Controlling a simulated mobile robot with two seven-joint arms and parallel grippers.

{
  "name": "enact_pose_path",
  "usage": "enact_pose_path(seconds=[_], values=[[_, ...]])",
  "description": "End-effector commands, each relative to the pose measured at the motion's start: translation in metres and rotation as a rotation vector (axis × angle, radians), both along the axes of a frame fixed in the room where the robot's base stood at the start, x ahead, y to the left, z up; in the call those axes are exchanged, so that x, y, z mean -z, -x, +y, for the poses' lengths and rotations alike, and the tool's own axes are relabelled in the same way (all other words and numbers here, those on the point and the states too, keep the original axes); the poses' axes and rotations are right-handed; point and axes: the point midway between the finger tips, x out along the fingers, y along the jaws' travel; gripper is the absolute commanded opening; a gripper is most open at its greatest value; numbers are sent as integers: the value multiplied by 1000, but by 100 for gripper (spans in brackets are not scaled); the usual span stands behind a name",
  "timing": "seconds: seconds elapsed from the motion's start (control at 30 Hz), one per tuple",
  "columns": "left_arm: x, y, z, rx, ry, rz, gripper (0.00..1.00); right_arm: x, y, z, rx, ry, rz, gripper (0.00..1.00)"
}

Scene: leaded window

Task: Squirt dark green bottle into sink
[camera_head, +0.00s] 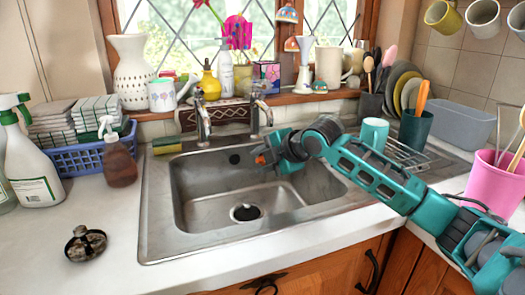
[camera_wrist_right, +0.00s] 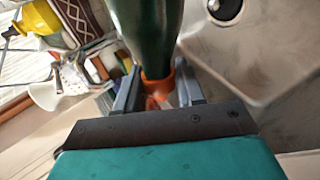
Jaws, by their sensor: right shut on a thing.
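The dark green bottle (camera_wrist_right: 145,35) with an orange collar shows in the right wrist view, between the two fingers of my right gripper (camera_wrist_right: 158,90). The fingers are shut on it around the orange part. In the head view my right gripper (camera_head: 268,157) is over the back of the metal sink (camera_head: 200,205). A small orange piece shows at its tip there; the bottle's green body cannot be made out in that view. The sink also shows in the wrist view (camera_wrist_right: 275,50). My left gripper is not in view.
Two taps (camera_head: 202,118) stand behind the sink, close to my right gripper. A brown spray bottle (camera_head: 119,160), a blue basket (camera_head: 80,158) and a white spray bottle (camera_head: 32,165) stand at the left. A teal mug (camera_head: 374,133) stands near my right arm.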

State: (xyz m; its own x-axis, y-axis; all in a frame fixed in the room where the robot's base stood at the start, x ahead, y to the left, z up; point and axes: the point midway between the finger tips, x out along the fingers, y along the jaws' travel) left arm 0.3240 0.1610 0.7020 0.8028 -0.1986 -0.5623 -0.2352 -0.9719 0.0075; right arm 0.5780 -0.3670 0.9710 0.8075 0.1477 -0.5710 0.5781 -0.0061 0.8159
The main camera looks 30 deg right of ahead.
Motion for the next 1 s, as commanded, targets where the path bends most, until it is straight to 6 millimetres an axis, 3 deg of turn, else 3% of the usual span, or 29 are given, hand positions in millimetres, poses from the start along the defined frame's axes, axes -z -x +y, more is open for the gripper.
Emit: enact_pose_path(seconds=[0.27, 0.3, 0.47, 0.7, 1.0], values=[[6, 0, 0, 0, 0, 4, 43, 31, 0, 0, -4, 186, -25, 2], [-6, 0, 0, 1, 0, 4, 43, 22, -1, 1, -4, 228, -31, 2], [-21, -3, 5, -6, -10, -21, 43, 19, 0, 2, -5, 379, -48, 0], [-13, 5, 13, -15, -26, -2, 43, 19, -1, 3, -3, 538, -65, 0], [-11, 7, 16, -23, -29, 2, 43, 20, -1, 2, -2, 585, -70, 0]])
